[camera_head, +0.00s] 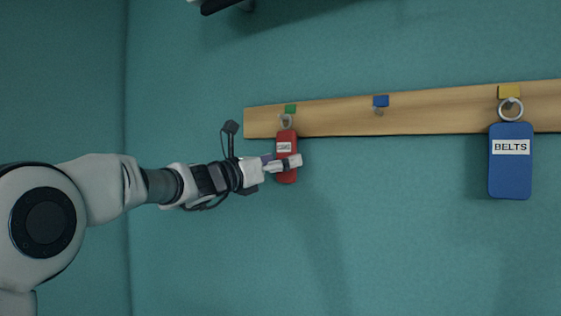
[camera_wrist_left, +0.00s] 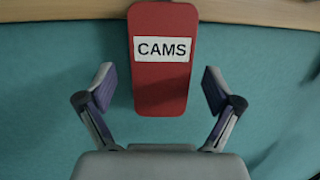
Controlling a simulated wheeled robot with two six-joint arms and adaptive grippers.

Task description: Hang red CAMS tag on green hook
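The red CAMS tag (camera_head: 287,172) hangs upright below the green hook (camera_head: 290,109) at the left end of the wooden rail; its ring (camera_head: 286,121) appears to be on that hook. In the left wrist view the red CAMS tag (camera_wrist_left: 160,80) is centred between the fingers, with a gap on both sides. My left gripper (camera_wrist_left: 160,88) is open and not touching the tag; in the head view the left gripper (camera_head: 283,163) covers part of the tag. The hook and ring are out of the left wrist view.
The wooden rail (camera_head: 340,120) runs along the teal wall. A blue hook (camera_head: 380,101) on it is empty. A blue BELTS tag (camera_head: 511,175) hangs by its ring at the yellow hook (camera_head: 509,91) on the right. The wall below the rail's middle is clear.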

